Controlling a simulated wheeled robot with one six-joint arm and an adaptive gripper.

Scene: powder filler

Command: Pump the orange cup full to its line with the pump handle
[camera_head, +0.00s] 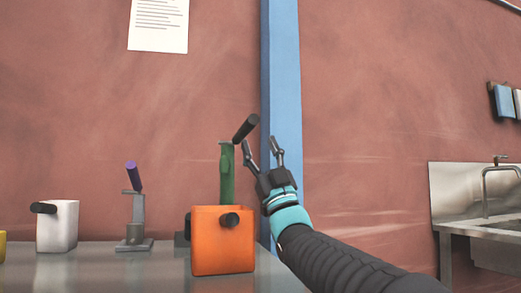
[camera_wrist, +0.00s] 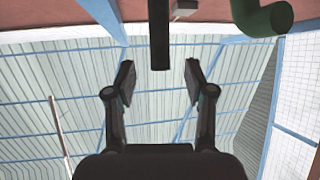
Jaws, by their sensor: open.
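The orange cup (camera_head: 215,250) is a square box with a black knob on its front, standing upright on the counter. The green pump (camera_head: 227,175) rises behind it, with a black pump handle (camera_head: 246,127) slanting up to the right from its top. I cannot tell whether the cup sits under a spout, and the cup's inside and line are hidden. My gripper (camera_head: 262,150) is open and empty, pointing up just right of the pump, below the handle. In the wrist view the pump handle (camera_wrist: 159,40) hangs between and ahead of my open fingertips; the green pipe (camera_wrist: 264,17) is at upper right.
A metal sink (camera_head: 490,230) is at far right. The air right of the pump is taken by my arm.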

